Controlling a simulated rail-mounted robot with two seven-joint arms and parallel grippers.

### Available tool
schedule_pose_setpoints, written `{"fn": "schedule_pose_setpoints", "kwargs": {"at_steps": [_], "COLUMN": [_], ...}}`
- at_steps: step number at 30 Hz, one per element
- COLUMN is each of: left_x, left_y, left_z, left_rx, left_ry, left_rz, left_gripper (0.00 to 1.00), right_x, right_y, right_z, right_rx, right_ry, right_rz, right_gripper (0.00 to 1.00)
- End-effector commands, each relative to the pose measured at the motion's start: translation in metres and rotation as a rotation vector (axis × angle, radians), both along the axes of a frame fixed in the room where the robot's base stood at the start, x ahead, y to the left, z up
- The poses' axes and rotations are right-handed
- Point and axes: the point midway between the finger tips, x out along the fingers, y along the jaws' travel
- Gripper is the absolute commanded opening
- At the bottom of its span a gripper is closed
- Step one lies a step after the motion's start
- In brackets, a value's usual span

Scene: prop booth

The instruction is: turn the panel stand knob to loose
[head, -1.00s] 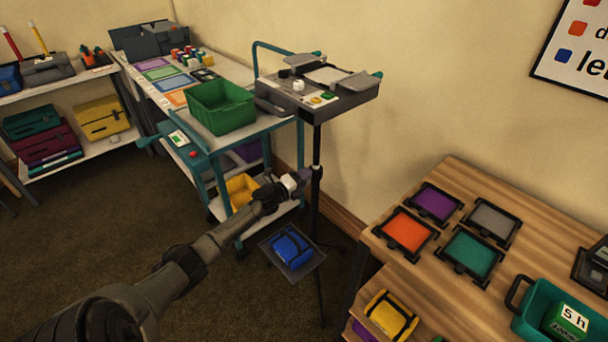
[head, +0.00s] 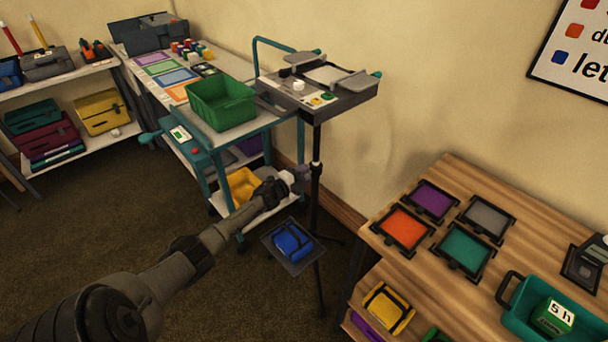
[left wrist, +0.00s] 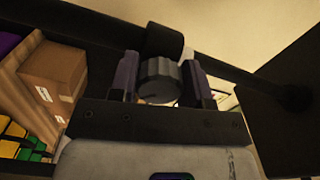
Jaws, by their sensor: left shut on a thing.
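The panel stand (head: 318,112) has a grey control panel on top of a thin black pole, with a lighter collar part-way down. My left gripper (head: 301,178) is at the pole at about collar height. In the left wrist view, a grey ribbed knob (left wrist: 157,82) sits between the two dark purple-grey fingers of the left gripper (left wrist: 160,75), which is shut on it. A dark line shows on the knob's face; I cannot read any marking. The knob is hidden by the gripper in the head view. My right gripper is not in view.
A teal cart (head: 262,125) with a green bin (head: 220,103) stands just left of the stand. A small low platform (head: 276,257) holding a blue pouch (head: 292,240) is below my gripper. A wooden table (head: 465,185) with coloured panels stands at right.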

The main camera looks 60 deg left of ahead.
Motion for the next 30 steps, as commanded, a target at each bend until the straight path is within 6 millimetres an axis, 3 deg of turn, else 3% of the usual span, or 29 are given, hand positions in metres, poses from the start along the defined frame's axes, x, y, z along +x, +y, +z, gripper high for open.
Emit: {"fn": "schedule_pose_setpoints", "kwargs": {"at_steps": [10,11,18,30], "left_x": [0.0000,0.0001,0.0000,-0.0078], "left_y": [-0.0003,-0.0002,-0.0002,-0.0022], "left_z": [-0.0003,-0.0002,-0.0002,0.0005], "left_rx": [-0.001,-0.001,0.000,-0.001], "left_ry": [0.000,0.000,0.000,0.001], "left_rz": [0.000,0.000,0.000,-0.001], "left_gripper": [0.20,0.46,0.69,0.69], "right_x": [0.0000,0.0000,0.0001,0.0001], "right_y": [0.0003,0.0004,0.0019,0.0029], "right_z": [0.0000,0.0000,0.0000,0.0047], "right_rx": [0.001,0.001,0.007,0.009], "right_ry": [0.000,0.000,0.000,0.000], "right_rz": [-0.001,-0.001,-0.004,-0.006], "right_gripper": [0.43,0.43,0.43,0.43]}}
